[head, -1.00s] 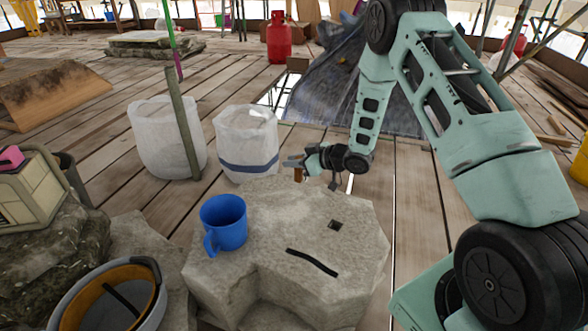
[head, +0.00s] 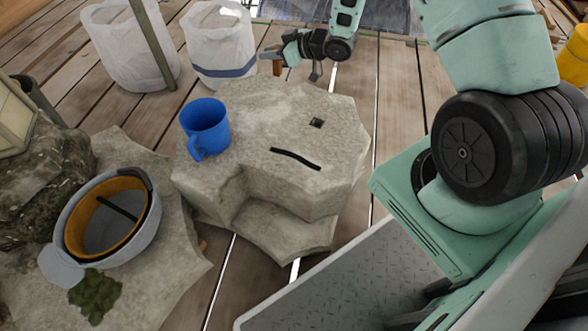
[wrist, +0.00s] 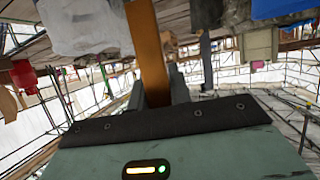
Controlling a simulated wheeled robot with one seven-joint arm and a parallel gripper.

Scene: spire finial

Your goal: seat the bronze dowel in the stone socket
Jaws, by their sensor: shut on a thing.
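The bronze dowel (head: 277,67) is a short orange-brown bar, hanging from my gripper (head: 271,54) beyond the far edge of the stone block in the head view. In the wrist view the dowel (wrist: 147,50) is long, and my gripper (wrist: 157,88) is shut on it with a finger on each side. The stone block (head: 255,110) is pale and rough, with a flat top. The stone socket (head: 316,122) is a small dark square hole in that top, right of and nearer than the dowel. The dowel is apart from the socket.
A blue mug (head: 204,128) stands on the block's left side. A black strip (head: 296,159) lies on top, nearer than the socket. White bucket-like containers (head: 222,42) stand behind. The air above the socket is clear.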

